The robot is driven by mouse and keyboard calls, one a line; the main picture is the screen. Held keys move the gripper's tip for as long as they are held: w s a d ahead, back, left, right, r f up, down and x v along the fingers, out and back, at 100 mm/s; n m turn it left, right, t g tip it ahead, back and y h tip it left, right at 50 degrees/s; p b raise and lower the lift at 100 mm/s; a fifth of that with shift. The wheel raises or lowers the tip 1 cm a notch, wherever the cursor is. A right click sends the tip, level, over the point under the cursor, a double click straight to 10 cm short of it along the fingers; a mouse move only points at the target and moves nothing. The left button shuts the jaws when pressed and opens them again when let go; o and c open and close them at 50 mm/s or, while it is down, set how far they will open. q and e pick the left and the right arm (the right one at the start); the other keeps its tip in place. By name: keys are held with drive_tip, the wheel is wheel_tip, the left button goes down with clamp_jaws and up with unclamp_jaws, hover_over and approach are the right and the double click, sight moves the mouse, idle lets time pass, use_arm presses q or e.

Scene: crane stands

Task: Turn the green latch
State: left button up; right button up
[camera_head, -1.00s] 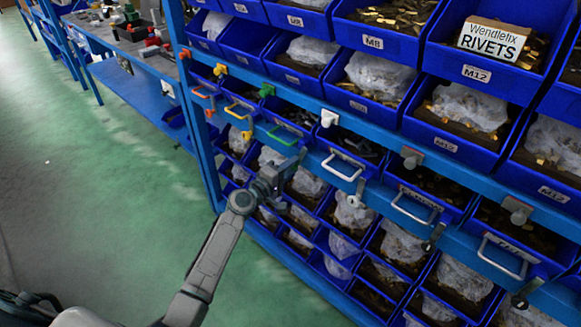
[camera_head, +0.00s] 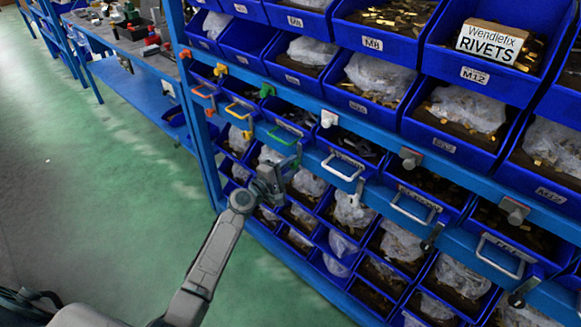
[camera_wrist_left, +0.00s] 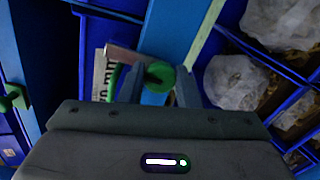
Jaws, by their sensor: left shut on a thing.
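The green latch (camera_head: 297,154) sits on the lower blue rail, below and right of the green drawer handle (camera_head: 284,136). In the left wrist view its round green head (camera_wrist_left: 160,75) shows between my fingers. My left gripper (camera_head: 288,168) is shut on the latch; the wrist hides part of it in the head view. A second green latch (camera_head: 266,90) sits on the upper rail, away from my gripper. My right gripper is not in view.
Yellow (camera_head: 247,135) and grey (camera_head: 359,191) latches flank it on the lower rail. Blue bins (camera_head: 470,75) of bagged parts fill the rack above and below. A workbench (camera_head: 140,45) stands at the back left. The green floor (camera_head: 100,190) at left is clear.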

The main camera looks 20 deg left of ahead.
use_arm(q)
drive_tip(key=shift+f, duration=0.1)
drive_tip(key=o, duration=1)
drive_tip(key=b+v, duration=0.1)
drive_tip(key=v, duration=0.9)
drive_tip(key=shift+s+a+b, duration=0.15)
drive_tip(key=shift+s+b, duration=0.2)
drive_tip(key=shift+s, duration=0.05)
drive_tip(key=s+a+f+m+g+y, duration=0.2)
drive_tip(key=s+f, duration=0.2)
drive_tip(key=f, duration=0.8)
drive_tip(key=s+a+f+m+g+y, duration=0.1)
drive_tip(key=s+f+m+g+y, duration=0.3)
drive_tip(key=f, duration=0.8)
drive_tip(key=s+a+f+g+h, duration=0.15)
drive_tip(key=s+f, duration=0.35)
drive_tip(key=f, duration=0.6)
drive_tip(key=s+f+m+g+y, duration=0.1)
drive_tip(key=s+f+m+g, duration=0.1)
drive_tip(key=s+f, duration=0.5)
drive_tip(key=s+f+m+g+y, duration=0.1)
drive_tip(key=s+f+m+g, duration=0.2)
drive_tip(key=s, duration=1.4)
drive_tip(key=s+f+m+g+y, duration=0.1)
drive_tip(key=s+f+m, duration=0.4)
drive_tip(key=s+f, duration=0.7)
drive_tip(key=shift+s+d+f+m+g, duration=0.3)
drive_tip(key=shift+s+g, duration=0.25)
drive_tip(key=shift+g, duration=0.3)
